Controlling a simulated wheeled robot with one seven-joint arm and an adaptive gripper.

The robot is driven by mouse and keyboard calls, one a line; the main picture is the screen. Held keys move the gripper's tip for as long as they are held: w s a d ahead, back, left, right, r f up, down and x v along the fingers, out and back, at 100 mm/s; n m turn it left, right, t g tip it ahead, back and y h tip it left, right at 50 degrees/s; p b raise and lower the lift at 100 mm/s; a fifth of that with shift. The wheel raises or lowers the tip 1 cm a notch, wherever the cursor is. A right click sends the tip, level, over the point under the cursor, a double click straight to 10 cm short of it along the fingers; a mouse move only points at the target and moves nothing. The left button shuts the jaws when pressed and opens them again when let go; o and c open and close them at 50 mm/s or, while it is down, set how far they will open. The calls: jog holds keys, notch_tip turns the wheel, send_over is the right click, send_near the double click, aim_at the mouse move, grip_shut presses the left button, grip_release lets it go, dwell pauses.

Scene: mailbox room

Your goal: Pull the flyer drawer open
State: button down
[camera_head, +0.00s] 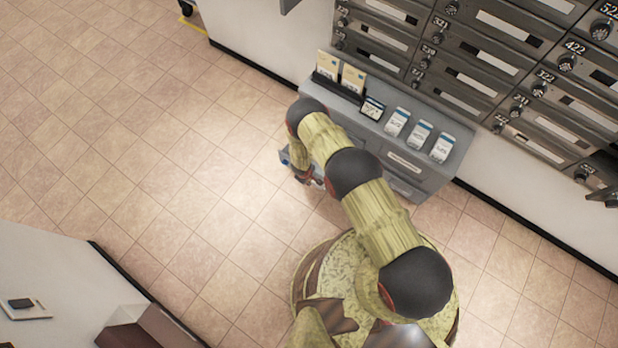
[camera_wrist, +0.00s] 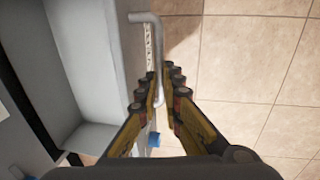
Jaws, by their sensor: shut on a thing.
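The flyer drawer (camera_wrist: 125,45) is a grey box in the wrist view. Its hollow inside shows at the left, so it stands out from the cabinet. Its bent grey bar handle (camera_wrist: 145,18) runs down between my fingers. My gripper (camera_wrist: 166,80) is shut on this handle, with one finger on each side. In the head view my gripper (camera_head: 303,175) is low in front of the grey cabinet (camera_head: 435,178), and my arm hides most of the drawer and its handle.
Leaflet stacks (camera_head: 420,135) and a black holder with yellow flyers (camera_head: 340,85) stand on the cabinet top. Metal mailboxes (camera_head: 480,70) line the wall above. The tiled floor (camera_head: 150,130) is clear to the left. A brown box (camera_head: 150,330) is at the lower left.

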jog(key=c, duration=2)
grip_release()
jog(key=shift+o, duration=0.4)
notch_tip(320, 180, up, 12)
jog(key=s+a, duration=0.1)
jog(key=shift+s+a+f, duration=0.15)
jog(key=shift+s, duration=0.25)
